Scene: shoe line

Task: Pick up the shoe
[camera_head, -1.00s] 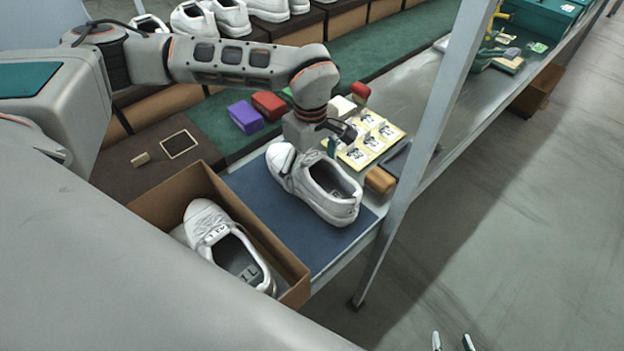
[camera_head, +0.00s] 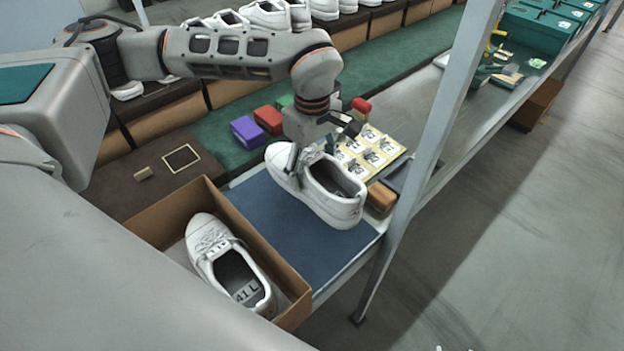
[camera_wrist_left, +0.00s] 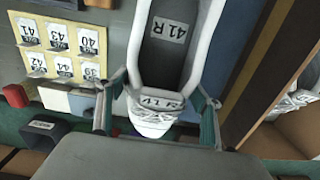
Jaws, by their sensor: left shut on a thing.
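A white shoe (camera_head: 345,211) is in my left gripper (camera_head: 312,163), over the blue mat (camera_head: 270,214). The fingers are shut on its two sides near the laces. It appears slightly raised off the mat, toe to the upper left. The left wrist view shows the fingers (camera_wrist_left: 158,110) on either side of the shoe (camera_wrist_left: 206,50), with an insole label "41 R". A second white shoe (camera_head: 203,232), labelled "41 L", lies in the open cardboard box (camera_head: 252,232). Only tiny tips of my right gripper (camera_head: 454,349) show at the bottom edge.
Yellow label cards (camera_head: 372,150) and a brown block (camera_head: 381,196) lie right of the shoe. Purple (camera_head: 247,131) and red (camera_head: 268,119) blocks lie behind it. A grey post (camera_head: 428,150) stands close on the right. More white shoes line the back shelf.

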